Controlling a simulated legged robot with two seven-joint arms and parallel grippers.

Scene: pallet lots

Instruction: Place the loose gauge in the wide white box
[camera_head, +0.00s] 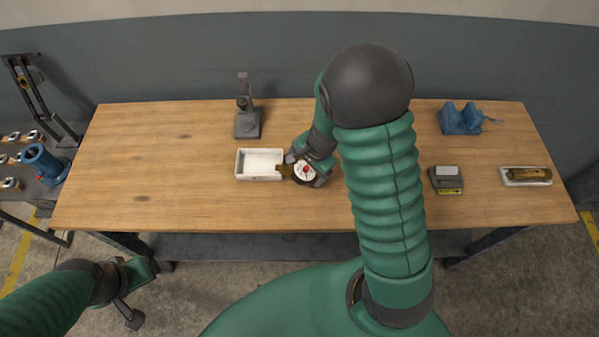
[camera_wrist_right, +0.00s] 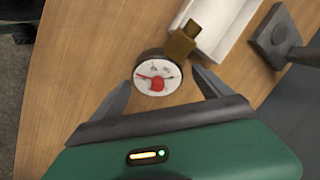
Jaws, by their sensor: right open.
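The loose gauge (camera_head: 306,170), with a round white dial, a red centre and a brass stem, lies on the wooden table. It also shows in the right wrist view (camera_wrist_right: 157,76). The white box (camera_head: 239,171) is empty and stands just left of the gauge; the brass stem points at its near right side. Whether stem and box touch, I cannot tell. My right gripper (camera_wrist_right: 161,80) is open above the gauge, with its fingers on either side of the dial, not closed on it. My left gripper (camera_head: 130,294) is off the table's front left; its fingers are unclear.
A dark grey stand (camera_head: 248,122) is behind the box. To the right are a blue cradle (camera_head: 461,119), a grey and yellow device (camera_head: 447,180) and a smaller white tray (camera_head: 509,181) holding a brown cylinder. The table's left part is clear.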

